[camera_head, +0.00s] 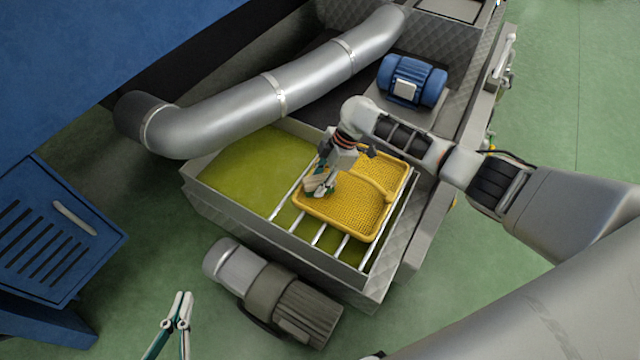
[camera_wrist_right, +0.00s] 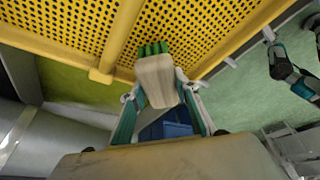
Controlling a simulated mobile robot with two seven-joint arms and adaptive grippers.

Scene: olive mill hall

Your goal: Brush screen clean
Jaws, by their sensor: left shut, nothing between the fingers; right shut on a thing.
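The screen (camera_head: 362,190) is a yellow perforated tray with a raised rim, lying on metal bars across an open tank. It also fills the top of the right wrist view (camera_wrist_right: 200,30). My right gripper (camera_head: 318,188) is over the screen's left part, shut on a brush (camera_wrist_right: 156,80). The brush has a pale block and green bristles that point at the screen's mesh; I cannot tell whether they touch it. In the head view the gripper mostly hides the brush. My left gripper (camera_head: 179,312) is shut and empty, low in front of the tank, apart from the screen.
The tank (camera_head: 280,250) holds olive-green liquid (camera_head: 250,170). A thick metal pipe (camera_head: 260,97) runs behind it. A grey motor (camera_head: 275,292) stands at its front, a blue motor (camera_head: 412,80) behind. A blue cabinet (camera_head: 50,230) is at left. Green floor is clear at right.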

